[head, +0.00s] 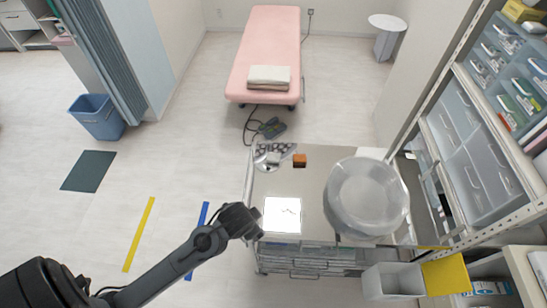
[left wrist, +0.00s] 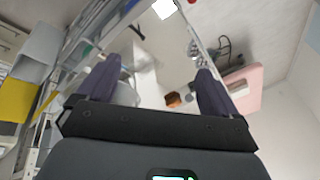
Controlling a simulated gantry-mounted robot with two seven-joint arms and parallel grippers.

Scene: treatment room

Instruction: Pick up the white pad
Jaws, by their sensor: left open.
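My right gripper is in neither view.
A large clear round container (head: 366,197) stands right of the pad. Shelving with drawers (head: 480,160) borders the right. A pink bed (head: 268,50) stands beyond; floor at left is mostly open.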

